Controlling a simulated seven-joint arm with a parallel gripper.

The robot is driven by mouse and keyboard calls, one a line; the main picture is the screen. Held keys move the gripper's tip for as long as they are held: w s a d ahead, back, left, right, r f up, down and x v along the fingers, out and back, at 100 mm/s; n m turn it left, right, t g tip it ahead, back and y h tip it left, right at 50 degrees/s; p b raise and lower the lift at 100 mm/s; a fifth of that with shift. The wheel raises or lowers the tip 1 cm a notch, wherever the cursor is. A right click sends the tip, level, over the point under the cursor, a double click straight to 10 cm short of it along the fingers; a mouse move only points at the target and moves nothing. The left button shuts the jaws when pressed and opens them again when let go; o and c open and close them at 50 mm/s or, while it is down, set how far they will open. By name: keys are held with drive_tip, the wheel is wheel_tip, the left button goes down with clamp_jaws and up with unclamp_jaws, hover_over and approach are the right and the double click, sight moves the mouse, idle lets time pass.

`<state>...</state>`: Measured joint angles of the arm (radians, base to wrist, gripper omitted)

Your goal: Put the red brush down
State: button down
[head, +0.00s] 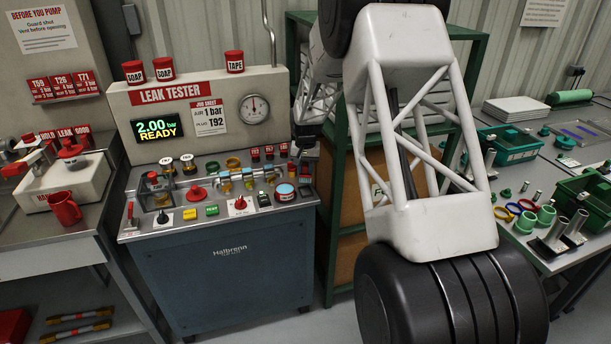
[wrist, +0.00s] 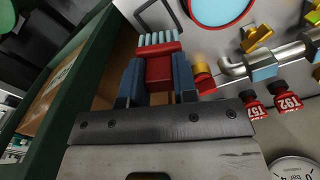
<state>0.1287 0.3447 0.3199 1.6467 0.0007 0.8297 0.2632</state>
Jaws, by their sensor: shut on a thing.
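The red brush (wrist: 160,68) with pale bristles (wrist: 158,39) is between the fingers of my gripper (wrist: 158,82) in the wrist view. The blue-grey fingers are shut on its red body, and the bristles point away from my gripper. In the head view my gripper (head: 307,140) is at the right end of the leak tester bench (head: 222,222). I cannot tell whether the bristles touch the bench top.
A green rack (head: 333,215) stands right.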

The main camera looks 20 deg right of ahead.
sight(305, 173)
drive_tip(key=shift+f, duration=1.55)
drive_tip(key=shift+s+f, duration=0.1)
drive_tip(key=shift+f, duration=0.5)
drive_tip(key=c, duration=0.9)
unclamp_jaws()
drive_tip(key=shift+r, duration=0.1)
wheel_tip(305, 173, up, 12)
drive_tip(key=shift+r, duration=0.5)
